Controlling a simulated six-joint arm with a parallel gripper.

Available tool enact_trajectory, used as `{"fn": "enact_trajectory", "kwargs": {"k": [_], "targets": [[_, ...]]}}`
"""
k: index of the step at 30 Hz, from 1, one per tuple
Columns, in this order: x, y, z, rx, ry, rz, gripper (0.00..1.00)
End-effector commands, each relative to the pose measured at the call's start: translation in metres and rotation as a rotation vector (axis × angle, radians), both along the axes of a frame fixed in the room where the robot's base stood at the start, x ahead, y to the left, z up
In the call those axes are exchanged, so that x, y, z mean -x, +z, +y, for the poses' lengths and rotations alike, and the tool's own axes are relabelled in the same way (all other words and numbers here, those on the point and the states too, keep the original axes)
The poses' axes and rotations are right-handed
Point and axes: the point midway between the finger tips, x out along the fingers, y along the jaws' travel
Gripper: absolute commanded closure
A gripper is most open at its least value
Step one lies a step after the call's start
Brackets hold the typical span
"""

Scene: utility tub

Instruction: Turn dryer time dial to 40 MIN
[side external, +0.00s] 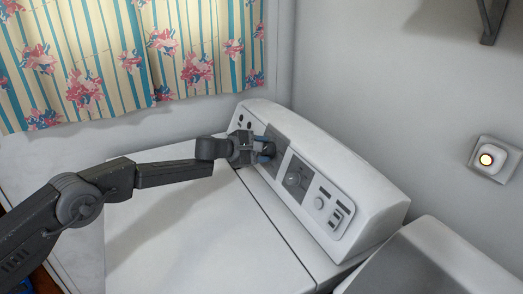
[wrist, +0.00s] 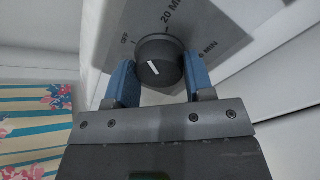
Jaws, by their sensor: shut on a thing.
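The dark round time dial (wrist: 165,58) sits on a grey label plate (wrist: 208,28) on the dryer's sloped panel. Its white pointer line slants toward the upper left, toward the OFF mark. "20 MIN" is printed above the dial; another "MIN" label at right is partly covered. My gripper (wrist: 159,76) has its blue fingers on both sides of the dial, shut on it. In the side view, my gripper (side external: 266,147) reaches the left dial (side external: 270,150) on the panel, partly hidden by the fingers.
A second dark dial (side external: 295,179) is just right of the gripped one, then a white panel with a small knob (side external: 319,202) and switches. The white dryer top (side external: 200,240) is clear. A flowered curtain (side external: 130,60) hangs behind; a lit wall switch (side external: 487,159) is at right.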

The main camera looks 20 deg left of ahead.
Motion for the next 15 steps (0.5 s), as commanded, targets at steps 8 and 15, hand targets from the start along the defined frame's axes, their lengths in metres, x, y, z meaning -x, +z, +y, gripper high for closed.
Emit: {"fn": "enact_trajectory", "kwargs": {"k": [8,15], "targets": [[0.0004,0.0011,-0.0013,-0.172,-0.092,-0.176,0.75],[0.0005,0.0006,-0.0013,-0.323,-0.171,-0.328,0.75]]}}
